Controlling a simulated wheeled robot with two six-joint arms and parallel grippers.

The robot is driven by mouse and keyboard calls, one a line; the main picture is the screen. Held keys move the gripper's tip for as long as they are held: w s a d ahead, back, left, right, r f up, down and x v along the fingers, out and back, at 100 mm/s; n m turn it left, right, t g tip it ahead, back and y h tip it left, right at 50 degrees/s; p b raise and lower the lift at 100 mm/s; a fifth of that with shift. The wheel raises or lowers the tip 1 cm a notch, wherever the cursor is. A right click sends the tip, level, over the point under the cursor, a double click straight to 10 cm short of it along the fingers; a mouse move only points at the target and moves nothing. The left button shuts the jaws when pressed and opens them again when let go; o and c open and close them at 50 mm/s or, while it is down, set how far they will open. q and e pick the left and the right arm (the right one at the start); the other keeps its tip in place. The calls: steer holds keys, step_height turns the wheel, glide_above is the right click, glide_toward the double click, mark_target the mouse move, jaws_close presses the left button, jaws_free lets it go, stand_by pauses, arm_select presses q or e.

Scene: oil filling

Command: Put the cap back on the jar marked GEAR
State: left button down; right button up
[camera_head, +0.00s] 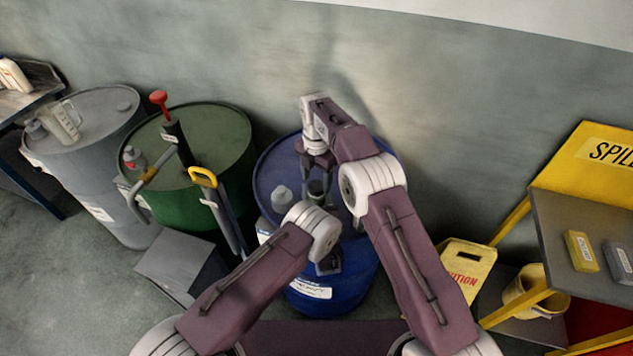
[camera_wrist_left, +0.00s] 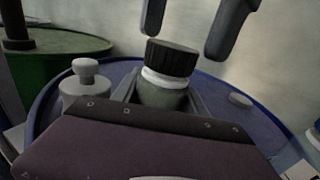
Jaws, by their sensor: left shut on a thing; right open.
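A dark green jar (camera_wrist_left: 165,97) stands at the blue drum's top, also seen in the head view (camera_head: 316,189). A black ridged cap (camera_wrist_left: 172,57) sits over its neck, with a white ring showing just below. I cannot tell whether the cap is screwed tight. No GEAR marking is readable.
The blue drum (camera_head: 266,172) also carries a grey stoppered container (camera_wrist_left: 85,85) left of the jar. A green drum (camera_head: 215,125) with a red-handled pump and a grey drum (camera_head: 95,105) stand left. A yellow caution sign (camera_head: 466,266) and spill rack (camera_head: 560,215) stand right.

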steer(key=shift+f, duration=1.05)
